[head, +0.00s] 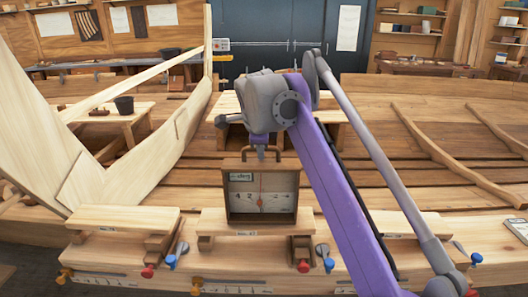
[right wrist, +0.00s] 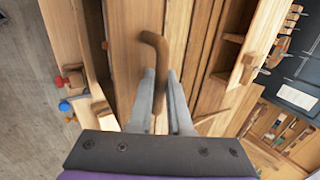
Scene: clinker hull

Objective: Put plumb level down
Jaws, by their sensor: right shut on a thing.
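The plumb level (head: 240,199) is an upright, wood-framed box with a pale numbered face, a red needle and a handle on top. It is at the middle of the head view, at the top of a small wooden stand (head: 218,224); I cannot tell whether its base touches the stand. My right gripper (head: 262,152) is above the box, shut on its handle. In the right wrist view the brown bent handle (right wrist: 157,45) lies between the fingers of my right gripper (right wrist: 161,85). My left gripper is not in view.
A similar stand (head: 122,220) is to the left. Red and blue knobs (head: 304,266) line the front beam. The pale hull planking (head: 45,120) rises at the left. Shelves and dark doors (head: 275,40) are at the back.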

